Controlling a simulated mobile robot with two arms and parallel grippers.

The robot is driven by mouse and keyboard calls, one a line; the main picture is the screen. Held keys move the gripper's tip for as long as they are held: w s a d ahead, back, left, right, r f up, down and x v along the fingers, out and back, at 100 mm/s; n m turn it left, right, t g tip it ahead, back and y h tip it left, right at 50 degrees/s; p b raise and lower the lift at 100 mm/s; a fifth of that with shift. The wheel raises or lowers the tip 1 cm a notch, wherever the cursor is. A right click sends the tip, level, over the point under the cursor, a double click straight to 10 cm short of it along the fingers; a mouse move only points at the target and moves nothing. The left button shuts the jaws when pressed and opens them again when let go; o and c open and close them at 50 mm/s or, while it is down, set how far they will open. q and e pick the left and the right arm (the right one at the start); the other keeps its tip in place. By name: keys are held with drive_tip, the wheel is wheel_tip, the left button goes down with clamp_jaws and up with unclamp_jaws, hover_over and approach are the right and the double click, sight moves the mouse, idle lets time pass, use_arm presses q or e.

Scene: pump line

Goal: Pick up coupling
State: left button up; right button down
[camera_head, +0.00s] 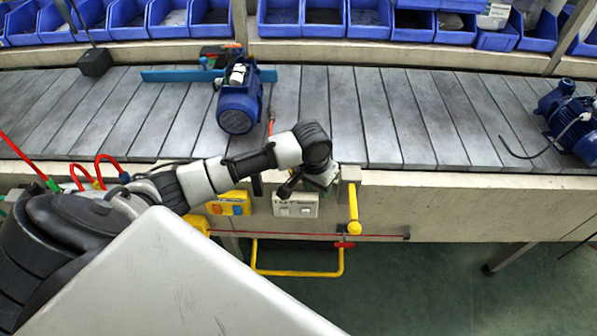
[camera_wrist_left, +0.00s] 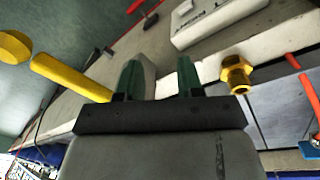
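A brass coupling (camera_wrist_left: 237,73) with a hex body and a round open end shows in the left wrist view. It is at the light-coloured edge of the conveyor. My left gripper (camera_wrist_left: 159,78) has its two green fingers apart with nothing held between them. The coupling is to the right of the right-hand finger and apart from it. In the head view my left gripper (camera_head: 318,181) is at the conveyor's front edge, partly hidden by its own wrist. I cannot make out the coupling in the head view. My right gripper is in neither view.
A blue pump motor (camera_head: 238,110) stands on the slatted conveyor (camera_head: 345,110), with another blue motor (camera_head: 572,120) at the far right. A yellow pipe handle (camera_head: 354,210) and a white switch box (camera_head: 296,205) are on the front edge. Blue bins (camera_head: 368,20) line the back.

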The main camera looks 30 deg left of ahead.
use_arm(q)
drive_tip(key=w+a+r+n, duration=0.1)
drive_tip(key=a+r, duration=0.2)
drive_tip(key=w+a+r+n, duration=0.1)
drive_tip(key=a+r, duration=0.1)
drive_tip(key=w+a+r+n+g+y, duration=0.1)
drive_tip(key=a+r, duration=0.2)
drive_tip(key=shift+w+a+r, duration=0.15)
drive_tip(key=shift+a+r, duration=0.15)
wheel_tip(320, 180, down, 4)
drive_tip(key=shift+f, duration=0.25)
drive_tip(key=f, duration=0.5)
drive_tip(key=shift+w+a+f, duration=0.15)
drive_tip(key=shift+a+f, duration=0.05)
drive_tip(key=shift+f, duration=0.1)
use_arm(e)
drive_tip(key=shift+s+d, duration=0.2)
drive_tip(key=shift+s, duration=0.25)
use_arm(q)
drive_tip(key=shift+c, duration=0.3)
clamp_jaws()
drive_tip(key=shift+r, duration=0.15)
